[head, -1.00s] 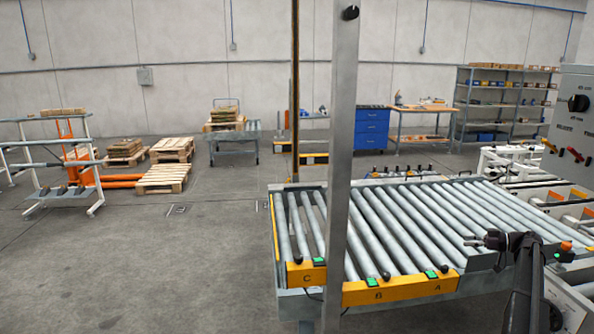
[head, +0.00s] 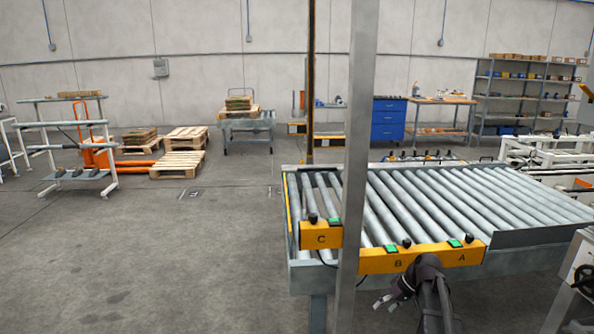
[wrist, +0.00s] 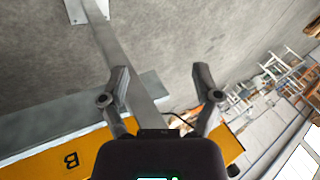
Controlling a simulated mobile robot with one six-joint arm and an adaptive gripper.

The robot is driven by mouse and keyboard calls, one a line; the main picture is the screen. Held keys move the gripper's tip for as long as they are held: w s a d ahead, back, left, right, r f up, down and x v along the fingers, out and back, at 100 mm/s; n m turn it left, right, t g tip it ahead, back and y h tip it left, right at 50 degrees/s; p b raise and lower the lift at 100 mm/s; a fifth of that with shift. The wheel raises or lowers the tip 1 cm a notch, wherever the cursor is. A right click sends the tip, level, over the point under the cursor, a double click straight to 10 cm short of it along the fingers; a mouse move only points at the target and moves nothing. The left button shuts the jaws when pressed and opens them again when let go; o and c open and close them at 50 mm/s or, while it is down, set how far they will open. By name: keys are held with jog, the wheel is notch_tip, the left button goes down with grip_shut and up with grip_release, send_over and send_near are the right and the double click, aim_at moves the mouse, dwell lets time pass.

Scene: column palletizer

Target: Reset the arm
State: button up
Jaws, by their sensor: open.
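My gripper (head: 385,303) is at the lower middle right of the head view, in front of the yellow panel marked B and A (head: 430,257) on the roller table. In the wrist view my gripper (wrist: 160,85) has its two fingers spread apart with nothing between them. A grey metal post shows beyond the fingers there, and the yellow panel with the letter B (wrist: 70,160) lies at the lower left. How far the fingertips are from the panel or the post cannot be told.
The roller table (head: 470,200) fills the right middle. A tall grey post (head: 355,150) stands at its front left, beside the panel marked C (head: 321,236). Wooden pallets (head: 178,165) and a white rack (head: 75,150) stand at the back left. The floor (head: 180,260) at the left is clear.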

jog(key=shift+s+a+f+m+h+b, duration=0.8)
jog(key=shift+s+a+f+h+b, duration=0.75)
jog(key=shift+s+a+f+b, duration=1.65)
jog(key=shift+s+a+f+m+h+b, duration=0.8)
jog(key=shift+s+a+f+h+b, duration=1.05)
jog(key=shift+s+f, duration=2.6)
notch_tip(320, 180, up, 28)
jog(key=p, duration=2.6)
jog(key=shift+d+f+g+y, duration=0.25)
jog(key=shift+d+g+y, duration=0.05)
jog(key=shift+d+g, duration=0.15)
